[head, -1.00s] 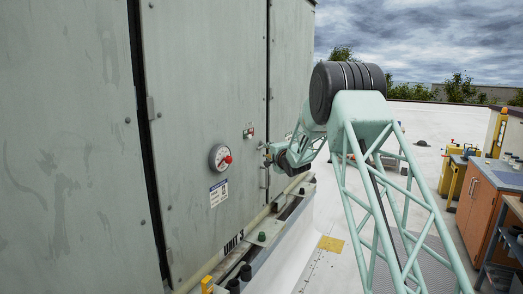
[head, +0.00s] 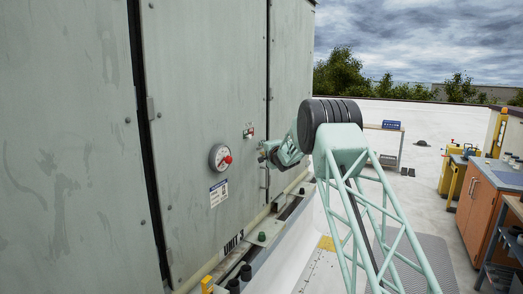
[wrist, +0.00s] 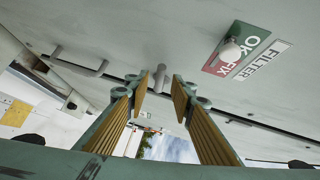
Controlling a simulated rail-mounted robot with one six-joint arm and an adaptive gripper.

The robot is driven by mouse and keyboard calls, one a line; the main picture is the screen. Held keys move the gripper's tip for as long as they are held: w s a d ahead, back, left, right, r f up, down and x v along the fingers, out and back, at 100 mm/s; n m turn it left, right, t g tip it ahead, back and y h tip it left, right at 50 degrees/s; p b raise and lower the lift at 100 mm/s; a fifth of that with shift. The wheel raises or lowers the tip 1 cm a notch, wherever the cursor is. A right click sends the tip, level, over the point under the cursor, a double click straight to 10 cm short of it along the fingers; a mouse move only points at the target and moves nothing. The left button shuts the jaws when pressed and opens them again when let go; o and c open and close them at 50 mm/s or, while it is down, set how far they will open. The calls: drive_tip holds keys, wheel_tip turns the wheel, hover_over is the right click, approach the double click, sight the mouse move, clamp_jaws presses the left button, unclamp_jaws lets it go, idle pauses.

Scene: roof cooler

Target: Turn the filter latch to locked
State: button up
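The filter latch (wrist: 230,48) is a pale knob on a small green and red plate marked OK and FIX, with a FILTER label beside it, at the upper right of the wrist view. In the head view the small latch plate (head: 249,132) sits on the grey-green cabinet panel, above and right of the round gauge. My gripper (wrist: 159,78) is open, its ribbed fingers apart. A grey peg on the panel shows between the fingertips; I cannot tell whether it is touched. The latch is outside the fingers, to their right. In the head view my gripper (head: 262,155) is close to the panel, below and right of the latch.
A white gauge (head: 219,157) with a red centre is left of the latch. A grey bar handle (wrist: 77,61) is on the panel. A rail (head: 262,237) with bolts runs along the cabinet's foot. An orange cabinet (head: 478,207) stands far right. Open roof lies between.

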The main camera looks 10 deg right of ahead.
drive_tip(key=shift+w+a+f, duration=0.1)
drive_tip(key=shift+w, duration=0.65)
drive_tip(key=shift+w+a+f, duration=0.1)
drive_tip(key=shift+w, duration=0.6)
drive_tip(key=shift+c, duration=0.7)
clamp_jaws()
